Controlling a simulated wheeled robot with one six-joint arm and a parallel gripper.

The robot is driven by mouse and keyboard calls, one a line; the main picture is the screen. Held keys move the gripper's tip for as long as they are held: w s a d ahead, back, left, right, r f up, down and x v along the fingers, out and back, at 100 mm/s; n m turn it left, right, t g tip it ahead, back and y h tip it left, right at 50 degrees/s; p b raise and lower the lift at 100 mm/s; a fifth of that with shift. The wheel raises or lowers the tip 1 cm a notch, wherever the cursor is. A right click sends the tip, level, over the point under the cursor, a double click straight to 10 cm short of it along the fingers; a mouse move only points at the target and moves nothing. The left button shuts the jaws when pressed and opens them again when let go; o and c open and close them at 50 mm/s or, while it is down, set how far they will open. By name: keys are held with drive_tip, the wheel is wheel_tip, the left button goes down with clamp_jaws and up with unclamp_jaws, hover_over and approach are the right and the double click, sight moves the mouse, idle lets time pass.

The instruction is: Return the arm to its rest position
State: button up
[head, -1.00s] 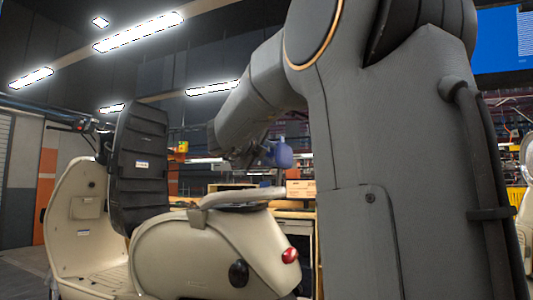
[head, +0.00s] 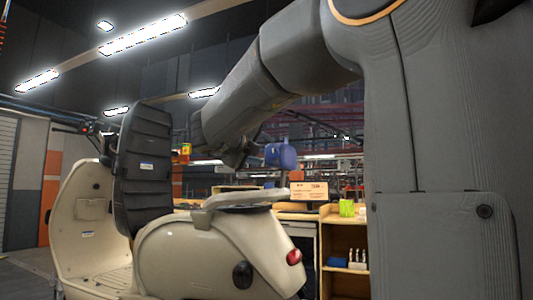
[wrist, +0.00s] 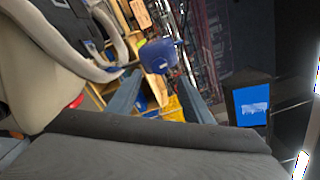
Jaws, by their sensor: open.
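My gripper (head: 238,156) hangs at the end of the raised arm in the head view, above and behind the cream scooter (head: 200,255). In the wrist view my gripper (wrist: 158,84) has its two grey-blue fingers spread apart, with nothing between them that I can see held. A blue rounded object (head: 281,155) shows just right of the gripper in the head view. It also appears beyond the fingertips in the wrist view (wrist: 159,55); I cannot tell its distance. The gripper's tips are small and dark in the head view.
The scooter's black seat (head: 142,170) stands upright, and its rear rack (head: 245,197) lies below the gripper. Behind are a wooden shelf unit (head: 345,235), a cardboard box (head: 309,190) and a green item (head: 346,208). A blue screen (wrist: 252,106) shows in the wrist view.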

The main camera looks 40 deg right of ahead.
drive_tip(key=shift+s+a, duration=0.25)
drive_tip(key=shift+a, duration=0.15)
